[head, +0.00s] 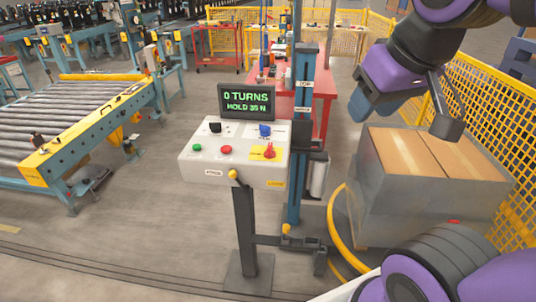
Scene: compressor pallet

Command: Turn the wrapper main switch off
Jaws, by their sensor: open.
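The wrapper control box (205,165) stands on a dark post in the middle of the head view. The switch that looks like the main switch is a red handle (269,153) on a yellow plate at the right of the panel's top. Its lettering is too small to read. The display (247,101) above the panel reads "0 TURNS" and "HOLD 35 N". My gripper (405,115) is at the upper right, well right of the switch and touching nothing on the panel. It is open and empty, with the boxes behind and below it.
The panel also carries a green button (197,147), a red button (226,150), a black knob (215,127) and a blue knob (265,130). A wrapper mast (303,90) stands behind. Wrapped boxes (395,205) and yellow fence (500,110) are right, a roller conveyor (60,150) left.

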